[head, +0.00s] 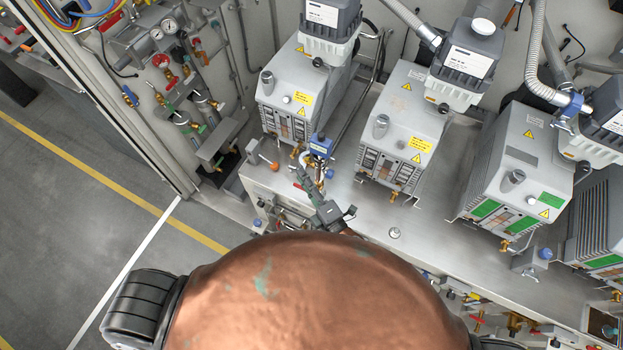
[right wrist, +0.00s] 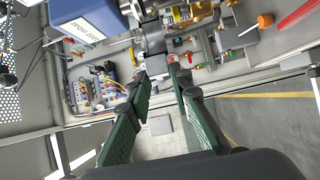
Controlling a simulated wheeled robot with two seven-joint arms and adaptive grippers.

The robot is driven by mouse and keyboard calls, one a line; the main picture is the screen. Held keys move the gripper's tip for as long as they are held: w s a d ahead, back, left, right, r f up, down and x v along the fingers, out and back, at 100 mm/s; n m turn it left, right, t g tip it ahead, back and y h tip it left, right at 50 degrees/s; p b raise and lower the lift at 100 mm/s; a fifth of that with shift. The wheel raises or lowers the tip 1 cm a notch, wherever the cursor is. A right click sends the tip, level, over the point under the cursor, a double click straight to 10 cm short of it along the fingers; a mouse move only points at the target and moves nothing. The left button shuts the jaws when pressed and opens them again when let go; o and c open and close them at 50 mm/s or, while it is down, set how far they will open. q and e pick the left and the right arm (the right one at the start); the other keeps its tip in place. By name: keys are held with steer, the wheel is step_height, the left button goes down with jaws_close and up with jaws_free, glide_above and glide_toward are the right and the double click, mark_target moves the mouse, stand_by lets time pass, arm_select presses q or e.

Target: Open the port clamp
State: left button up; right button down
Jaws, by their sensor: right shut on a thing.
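My right gripper (head: 306,183) reaches to the front of the bench, just below a small blue-topped unit (head: 321,146). Its two green-padded fingers also show in the right wrist view (right wrist: 162,66). They are shut on a small grey metal part at their tips, which looks like the port clamp (right wrist: 153,38). The fingers mostly hide that part, so I cannot tell whether the clamp itself is open. A blue box with a white label also shows in the wrist view (right wrist: 88,20). My left gripper is not in view.
Several grey vacuum pumps, such as one near the middle (head: 405,115), stand along the metal bench (head: 350,212). An orange-knobbed valve (head: 266,163) is left of the right gripper. Gauges and valves (head: 165,40) fill the upper left. The floor at left (head: 60,215) is clear.

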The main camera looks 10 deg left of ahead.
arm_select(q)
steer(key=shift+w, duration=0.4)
arm_select(e)
steer(key=shift+s+a, duration=0.2)
steer(key=shift+a, duration=0.65)
steer(key=c, duration=2.2)
jaws_free()
steer(key=o, duration=0.5)
steer(key=shift+w, duration=0.1)
steer(key=shift+c, duration=0.2)
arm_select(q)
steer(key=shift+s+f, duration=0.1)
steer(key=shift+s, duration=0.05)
arm_select(e)
steer(key=shift+d, duration=0.1)
